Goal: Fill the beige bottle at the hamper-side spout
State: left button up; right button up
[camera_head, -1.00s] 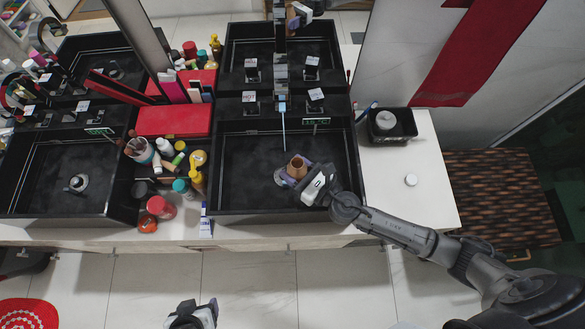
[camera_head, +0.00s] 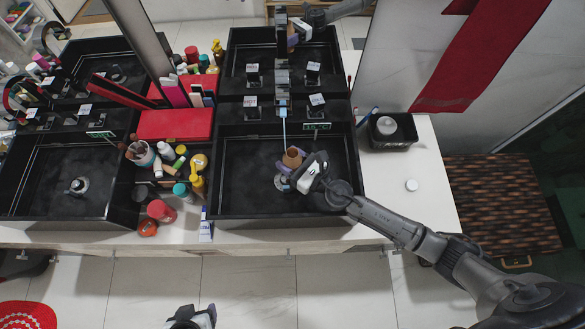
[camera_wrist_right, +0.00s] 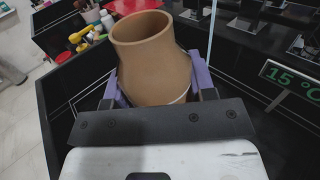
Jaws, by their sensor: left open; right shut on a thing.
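The beige bottle (camera_head: 292,158) has a wide open mouth and is upright or slightly tilted, over the right black sink (camera_head: 233,216). It also shows in the right wrist view (camera_wrist_right: 150,65). My right gripper (camera_head: 296,176) is shut on its lower body with purple fingers (camera_wrist_right: 201,75). A thin pale water stream (camera_head: 284,130) falls from the right spout (camera_head: 283,98). In the right wrist view the stream (camera_wrist_right: 212,40) passes right of the bottle, apart from its mouth. The inside bottom of the bottle is hidden. My left gripper (camera_head: 192,318) is open and empty at the bottom edge, over the floor.
Tap handles (camera_head: 252,112) flank the right spout. A green display (camera_wrist_right: 290,78) reads 15 °C. Bottles and a brush cup (camera_head: 141,154) crowd the counter between the sinks. A black tray (camera_head: 392,131) stands right of the sink. A brown woven hamper (camera_head: 500,205) stands further right. A mirror is behind.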

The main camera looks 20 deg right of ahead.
jog(key=w+d+b, duration=0.1)
jog(key=w+b, duration=0.1)
jog(key=w, duration=0.8)
jog(key=shift+d, duration=0.35)
dwell(0.6)
dwell(6.0)
